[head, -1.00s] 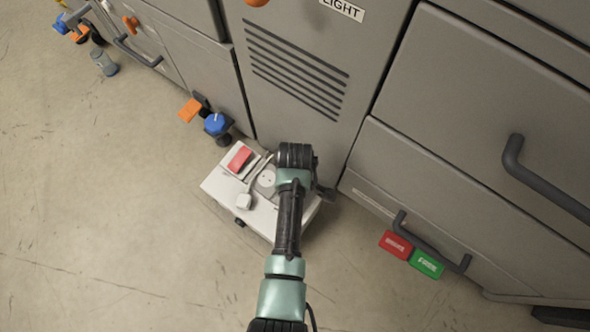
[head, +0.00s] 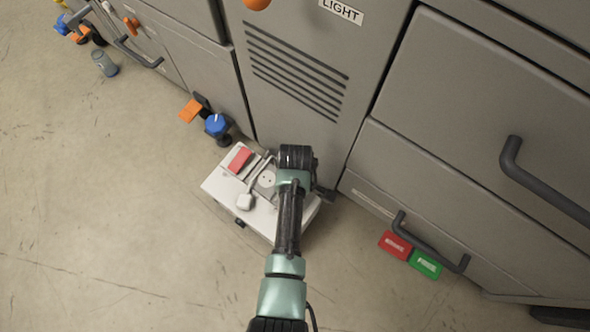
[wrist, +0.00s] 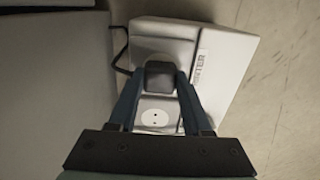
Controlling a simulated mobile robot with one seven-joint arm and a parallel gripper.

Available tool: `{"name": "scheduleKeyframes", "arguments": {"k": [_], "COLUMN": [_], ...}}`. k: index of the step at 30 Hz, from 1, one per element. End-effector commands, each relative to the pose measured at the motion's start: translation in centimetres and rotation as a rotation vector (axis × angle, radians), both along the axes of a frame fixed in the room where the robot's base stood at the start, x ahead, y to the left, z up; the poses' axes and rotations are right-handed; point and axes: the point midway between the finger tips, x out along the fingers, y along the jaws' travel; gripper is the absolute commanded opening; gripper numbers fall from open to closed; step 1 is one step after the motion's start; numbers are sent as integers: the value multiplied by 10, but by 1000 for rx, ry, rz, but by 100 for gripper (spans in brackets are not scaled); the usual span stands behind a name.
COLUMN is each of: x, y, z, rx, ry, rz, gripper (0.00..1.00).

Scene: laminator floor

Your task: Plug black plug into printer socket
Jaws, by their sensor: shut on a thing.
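My gripper (wrist: 163,80) is shut on a dark, blocky plug (wrist: 160,76), seen between its fingertips in the wrist view. The plug is over the white socket box (wrist: 217,83), beside the PRINTER label (wrist: 199,68). It hides what lies beneath it, so I cannot tell whether it is seated or just above. A round socket with two bare holes (wrist: 154,117) shows between the fingers. In the head view, my arm covers the plug and part of the box (head: 213,184).
The grey machine (head: 300,75) rises right behind. Red (head: 396,244) and green (head: 426,264) blocks are at right.

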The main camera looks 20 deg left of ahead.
Motion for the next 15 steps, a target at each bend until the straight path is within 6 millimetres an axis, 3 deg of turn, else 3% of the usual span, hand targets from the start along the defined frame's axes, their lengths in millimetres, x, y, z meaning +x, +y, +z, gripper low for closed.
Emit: {"name": "scheduleKeyframes", "arguments": {"k": [15], "x": [0], "y": [0], "z": [-3], "rx": [0], "ry": [-1], "rz": [0], "gripper": [0]}}
